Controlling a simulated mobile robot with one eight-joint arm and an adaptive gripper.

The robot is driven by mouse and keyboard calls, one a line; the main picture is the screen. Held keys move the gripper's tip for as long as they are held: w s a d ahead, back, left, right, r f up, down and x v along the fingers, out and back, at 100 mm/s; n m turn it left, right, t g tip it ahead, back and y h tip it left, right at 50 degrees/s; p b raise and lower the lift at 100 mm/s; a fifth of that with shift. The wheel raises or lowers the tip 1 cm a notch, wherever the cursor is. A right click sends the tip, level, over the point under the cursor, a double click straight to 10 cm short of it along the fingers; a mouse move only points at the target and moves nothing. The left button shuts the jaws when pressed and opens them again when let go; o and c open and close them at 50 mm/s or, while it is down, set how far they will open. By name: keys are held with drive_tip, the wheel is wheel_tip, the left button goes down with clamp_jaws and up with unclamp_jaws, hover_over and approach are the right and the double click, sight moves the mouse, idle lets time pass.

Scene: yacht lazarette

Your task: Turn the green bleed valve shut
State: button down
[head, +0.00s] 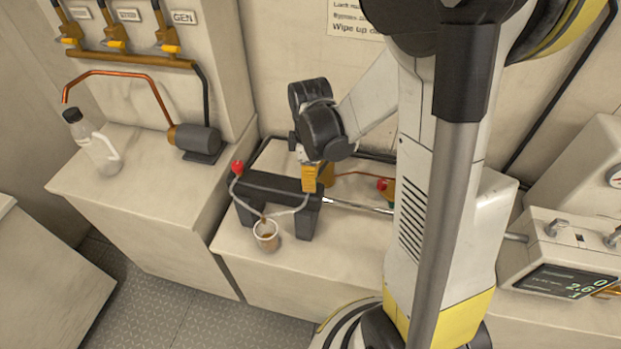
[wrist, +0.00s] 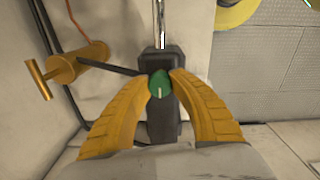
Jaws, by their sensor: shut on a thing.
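The green bleed valve (wrist: 160,85) shows in the wrist view as a small green knob with a pale line on it, on top of a dark block (wrist: 163,130). My gripper (wrist: 160,84) has its yellow fingers closed on both sides of the knob. In the head view my gripper (head: 317,178) points down at the dark block (head: 268,185) on the bench. The knob is hidden there behind the fingers.
A cup (head: 266,235) with brown liquid stands in front of the block, with clear hoses and a red knob (head: 238,167) nearby. A brass cylinder with a handle (wrist: 65,70) is left in the wrist view.

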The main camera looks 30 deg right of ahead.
drive_tip(key=shift+m, duration=0.3)
drive_tip(key=m, duration=0.3)
drive_tip(key=shift+m+b, duration=0.3)
drive_tip(key=shift+b, duration=0.1)
drive_tip(key=m, duration=0.4)
drive_tip(key=shift+m+b, duration=0.3)
drive_tip(key=shift+b, duration=0.05)
drive_tip(key=m, duration=0.4)
drive_tip(key=shift+m+g+b, duration=0.3)
drive_tip(key=shift+m+b, duration=0.15)
drive_tip(key=shift+m, duration=2.05)
drive_tip(key=c, duration=1.1)
unclamp_jaws()
drive_tip(key=shift+a, duration=0.1)
